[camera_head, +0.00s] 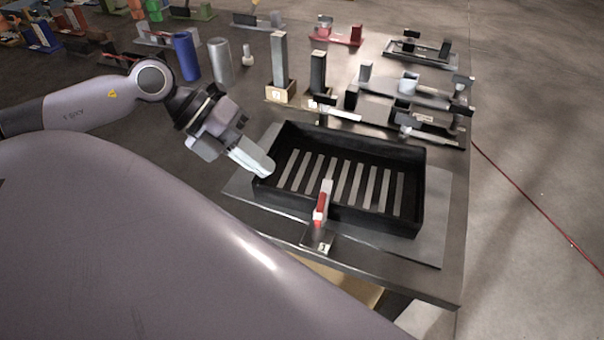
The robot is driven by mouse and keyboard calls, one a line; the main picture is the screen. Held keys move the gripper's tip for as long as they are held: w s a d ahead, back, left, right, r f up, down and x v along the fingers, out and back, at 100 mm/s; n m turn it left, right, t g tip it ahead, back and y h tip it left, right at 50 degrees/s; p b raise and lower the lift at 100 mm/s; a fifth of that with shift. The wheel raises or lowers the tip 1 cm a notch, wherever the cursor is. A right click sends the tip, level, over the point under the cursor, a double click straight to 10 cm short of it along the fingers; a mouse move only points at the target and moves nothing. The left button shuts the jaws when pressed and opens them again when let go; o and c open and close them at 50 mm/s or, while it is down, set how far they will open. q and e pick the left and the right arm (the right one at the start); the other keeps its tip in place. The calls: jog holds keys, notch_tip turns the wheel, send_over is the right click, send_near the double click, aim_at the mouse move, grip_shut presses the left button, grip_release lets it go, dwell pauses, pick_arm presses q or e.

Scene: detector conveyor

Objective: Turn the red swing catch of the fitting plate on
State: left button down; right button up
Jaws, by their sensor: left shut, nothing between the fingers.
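The red swing catch (320,212) stands at the near long wall of a black open tray (423,195). It has a red body with a pale upper end and points up, slightly tilted, above the rim. A dark block (314,238) marked "1" is at its foot. A flat grey plate (438,215) lies under the tray; I cannot tell whether it is the fitting plate. My left gripper (269,170) is shut and empty at the tray's left wall, left of and behind the catch, apart from it. My right gripper is not in view.
The tray holds a row of pale strips (343,178). Behind it stand a tall grey post (279,60), a dark post (317,72), a blue cylinder (186,57) and a grey cylinder (220,62). Black fixtures (432,137) crowd the table's right side.

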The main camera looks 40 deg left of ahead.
aim_at(323, 199)
pick_arm(q)
jog(key=b+x, duration=0.1)
jog(key=x, duration=0.2)
jog(key=shift+f+b, duration=0.1)
jog(key=shift+b, duration=0.2)
jog(key=shift+b+x, duration=0.95)
jog(key=shift+b, duration=0.1)
jog(key=shift+w, duration=0.1)
jog(key=shift+w+d+b, duration=0.1)
jog(key=shift+d+b, duration=0.15)
jog(key=shift+b, duration=0.05)
jog(key=shift+d, duration=0.1)
jog(key=shift+w+d+b, duration=0.25)
jog(key=shift+d+b, duration=0.25)
jog(key=shift+b, duration=0.2)
jog(key=shift+d+r, duration=0.2)
jog(key=shift+r, duration=0.1)
jog(key=shift+w+d+p, duration=0.3)
jog(key=shift+d+p, duration=0.05)
jog(key=shift+d, duration=0.2)
jog(key=shift+d+f, duration=0.1)
jog(key=shift+d, duration=0.05)
